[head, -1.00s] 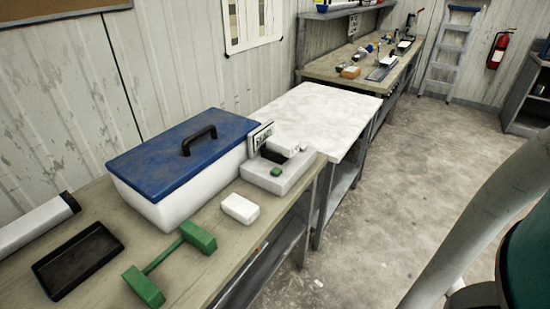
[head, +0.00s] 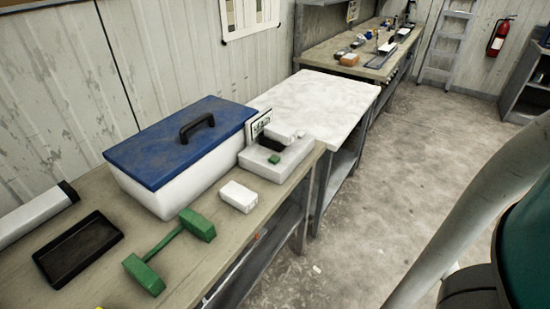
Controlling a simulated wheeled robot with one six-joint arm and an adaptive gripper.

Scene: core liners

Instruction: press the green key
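A small green key (head: 274,159) sits on top of a pale grey-white device (head: 280,168) on the near bench, close to its right edge. The device has a white block on top and a small upright display panel (head: 261,126) at its back left. The key is in plain view with nothing covering it. My gripper is not in view.
A white cooler with a blue lid (head: 180,140) stands left of the device. A white block (head: 238,196), a green dumbbell-shaped tool (head: 168,252) and a black tray (head: 78,249) lie in front. A white-topped table (head: 315,100) stands beyond. Open floor (head: 400,170) is on the right.

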